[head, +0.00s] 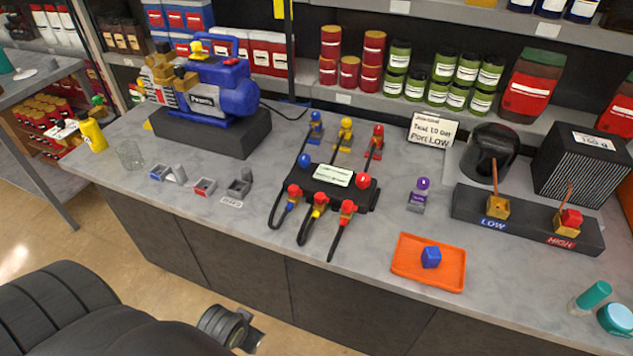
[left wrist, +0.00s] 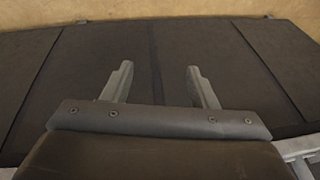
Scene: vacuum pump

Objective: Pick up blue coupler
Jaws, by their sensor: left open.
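Several blue parts show in the head view, and I cannot tell for certain which is the coupler. A small grey fitting with a blue face (head: 159,173) lies on the bench left of centre, beside a red-faced one (head: 204,187) and a dark grey one (head: 239,186). An upright blue-topped fitting (head: 316,127) stands behind the black manifold, next to yellow (head: 345,134) and red (head: 376,141) ones. My left gripper (left wrist: 158,80) is open and empty in the left wrist view, with dark panels beyond it. My right gripper is not in view.
The black manifold (head: 335,180) with hoses occupies mid-bench. A blue vacuum pump (head: 222,92) stands back left. A clear glass (head: 130,155) is left of the small fittings.

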